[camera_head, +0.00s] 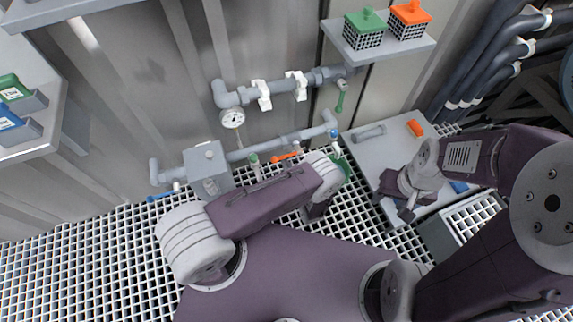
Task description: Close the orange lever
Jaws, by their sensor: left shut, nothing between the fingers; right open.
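The orange lever (286,156) is a short bar by the lower grey wall pipe (302,135), just beyond my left forearm. It lies almost sideways in the picture, roughly along the pipe. My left gripper (317,210) is shut and empty, pointing down over the floor grating, to the right of and nearer than the lever, and apart from it. My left wrist and forearm cover part of the area below the lever. My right gripper (408,214) is open over the grey table at the right, far from the lever.
A pressure gauge (232,118), a grey box (207,168), a green handle (254,160) and a blue lever (163,196) sit along the pipes. The grey table (375,150) holds an orange block (415,128). A shelf (375,52) carries green and orange-lidded baskets.

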